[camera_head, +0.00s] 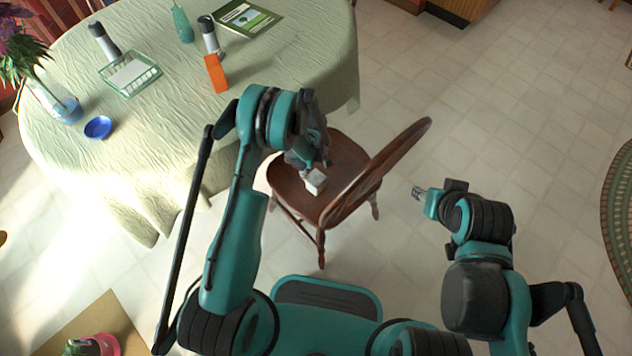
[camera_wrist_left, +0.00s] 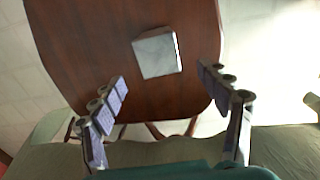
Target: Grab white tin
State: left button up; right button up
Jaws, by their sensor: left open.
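The white tin (camera_head: 315,181) is a small pale box on the seat of a brown wooden chair (camera_head: 345,163). In the left wrist view the tin (camera_wrist_left: 157,53) shows as a whitish square on the dark red-brown seat (camera_wrist_left: 85,50). My left gripper (camera_head: 308,165) is above the seat close to the tin. In the wrist view its two fingers (camera_wrist_left: 163,80) are spread wide, and the tin lies ahead of them, between their lines, with nothing held. My right gripper (camera_head: 417,193) is out to the right, over the floor; its fingers are too small to judge.
A round table with a pale cloth (camera_head: 170,140) stands at the left. It holds a green basket (camera_head: 150,75), an orange box (camera_head: 215,73), a blue bowl (camera_head: 98,127), a book (camera_head: 246,17) and bottles. The chair's backrest (camera_head: 395,155) rises right of the seat. Tiled floor lies open to the right.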

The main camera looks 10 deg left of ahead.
aim_at(316, 177)
pick_arm(q)
notch_tip(316, 177, down, 5)
jog(key=shift+s+d+r+b, duration=0.1)
jog(key=shift+s+r+b, duration=0.1)
jog(key=shift+b, duration=0.4)
jog(key=f+b, duration=0.2)
jog(key=f, duration=0.3)
jog(key=shift+w+d+b, duration=0.2)
jog(key=shift+w+b, duration=0.05)
jog(key=shift+b, duration=0.15)
jog(key=shift+r, duration=0.1)
jog(key=shift+c, duration=1.3)
jog(key=c, duration=1.2)
